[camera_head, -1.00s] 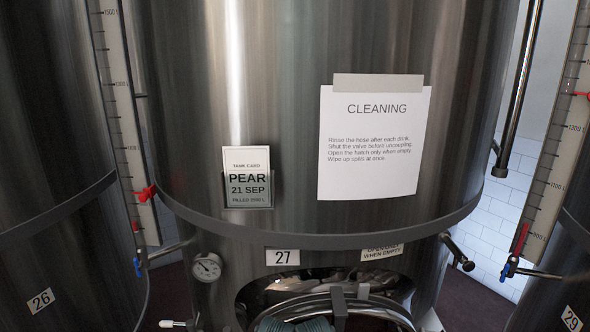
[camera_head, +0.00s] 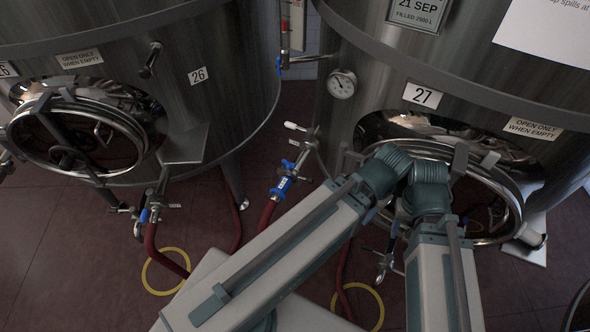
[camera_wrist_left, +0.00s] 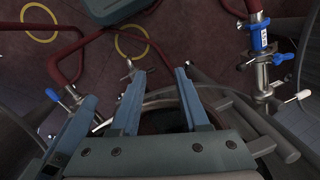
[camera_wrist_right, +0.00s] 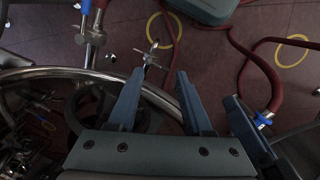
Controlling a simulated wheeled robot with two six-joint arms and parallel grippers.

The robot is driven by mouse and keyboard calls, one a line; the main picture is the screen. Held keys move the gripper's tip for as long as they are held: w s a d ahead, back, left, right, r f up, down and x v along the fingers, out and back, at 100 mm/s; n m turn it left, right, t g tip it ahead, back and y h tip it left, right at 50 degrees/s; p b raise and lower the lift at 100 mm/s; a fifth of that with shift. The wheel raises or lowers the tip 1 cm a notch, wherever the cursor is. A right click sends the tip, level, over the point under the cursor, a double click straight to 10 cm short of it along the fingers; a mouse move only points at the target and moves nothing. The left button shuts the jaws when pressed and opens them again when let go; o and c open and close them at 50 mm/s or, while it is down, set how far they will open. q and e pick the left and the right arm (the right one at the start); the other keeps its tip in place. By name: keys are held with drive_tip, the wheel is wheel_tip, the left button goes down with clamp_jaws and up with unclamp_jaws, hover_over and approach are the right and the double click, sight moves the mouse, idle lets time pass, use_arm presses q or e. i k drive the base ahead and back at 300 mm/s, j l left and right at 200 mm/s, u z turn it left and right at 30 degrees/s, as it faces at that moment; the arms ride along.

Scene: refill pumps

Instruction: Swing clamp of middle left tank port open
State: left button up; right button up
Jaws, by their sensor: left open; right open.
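The left port of the middle tank, number 27 (camera_head: 423,95), carries a steel valve with a white-ended handle (camera_head: 295,126). Below it is a blue hose valve (camera_head: 283,183) with a red hose. The joint between them, where a clamp (camera_head: 302,160) appears to sit, is too small to tell open or closed. The left wrist view shows a similar blue valve and fitting (camera_wrist_left: 260,42) at upper right. My left gripper (camera_wrist_left: 160,82) is open and empty, apart from that fitting. My right gripper (camera_wrist_right: 158,82) is open and empty, with a metal fitting (camera_wrist_right: 148,55) beyond its fingers. My arms hide both grippers in the head view.
Tank 26 (camera_head: 198,76) stands at left with its own hatch (camera_head: 78,140) and hosed port (camera_head: 155,205). Tank 27's round hatch rim (camera_head: 500,190) lies behind my arms. Red hoses and yellow rings (camera_head: 165,271) lie on the dark tiled floor.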

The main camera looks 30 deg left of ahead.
sight(310, 179)
drive_tip(key=l+u, duration=0.15)
drive_tip(key=u, duration=0.2)
drive_tip(key=i+l+u, duration=0.1)
drive_tip(key=u, duration=0.25)
drive_tip(key=l+u, duration=0.2)
drive_tip(key=u, duration=0.15)
